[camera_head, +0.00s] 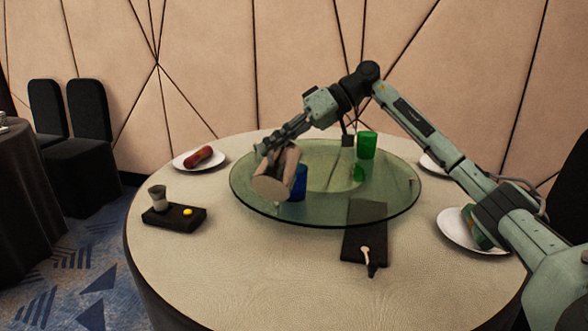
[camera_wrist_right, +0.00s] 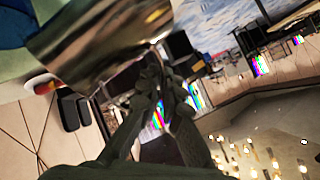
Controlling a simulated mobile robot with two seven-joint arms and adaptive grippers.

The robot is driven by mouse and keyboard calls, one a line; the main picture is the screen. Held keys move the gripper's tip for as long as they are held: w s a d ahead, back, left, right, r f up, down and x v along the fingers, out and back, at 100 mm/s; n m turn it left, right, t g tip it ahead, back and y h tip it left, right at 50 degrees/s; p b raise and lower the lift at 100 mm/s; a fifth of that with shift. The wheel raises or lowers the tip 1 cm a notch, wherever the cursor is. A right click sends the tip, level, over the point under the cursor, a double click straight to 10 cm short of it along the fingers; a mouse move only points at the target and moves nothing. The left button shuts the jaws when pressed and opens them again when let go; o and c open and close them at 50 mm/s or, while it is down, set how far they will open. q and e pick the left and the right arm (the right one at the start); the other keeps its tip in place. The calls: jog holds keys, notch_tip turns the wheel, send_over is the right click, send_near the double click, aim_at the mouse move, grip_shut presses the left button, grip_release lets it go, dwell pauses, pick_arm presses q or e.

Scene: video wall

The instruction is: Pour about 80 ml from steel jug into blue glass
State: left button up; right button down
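The steel jug (camera_head: 275,187) is held over the glass turntable (camera_head: 345,215), strongly tilted, with its round base toward the head camera. My right gripper (camera_head: 278,145) is shut on it. In the right wrist view the jug (camera_wrist_right: 100,38) fills the upper left, beside my gripper's fingers (camera_wrist_right: 158,105). The blue glass (camera_head: 299,183) stands on the turntable just right of the jug, partly hidden by it. A blue patch shows at the top left of the wrist view. The jug's mouth and any liquid stream cannot be made out. My left gripper is not in view.
A green glass (camera_head: 366,146) stands at the turntable's back right. A plate (camera_head: 183,162) with a red item is at back left. A black mat (camera_head: 364,240) lies in front; another plate (camera_head: 455,232) is right.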

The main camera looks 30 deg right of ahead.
aim_at(274, 179)
jog(key=shift+w+d+r, duration=0.1)
jog(key=shift+d+r, duration=0.05)
jog(key=shift+r, duration=0.05)
jog(key=shift+w+d+r+m+y, duration=0.2)
jog(key=shift+d+r+m+y, duration=0.1)
jog(key=shift+y, duration=0.1)
jog(key=shift+w+d+r+m+y, duration=0.15)
jog(key=shift+w+d+r+y, duration=0.1)
jog(key=shift+w+d, duration=0.15)
jog(key=shift+w+d+r+m+y, duration=0.15)
jog(key=shift+w+d+r, duration=0.1)
jog(key=shift+d, duration=0.2)
dwell(1.1)
jog(key=shift+w+d+r+g, duration=0.1)
jog(key=shift+d+r+g, duration=0.05)
jog(key=shift+g, duration=0.25)
dwell(0.3)
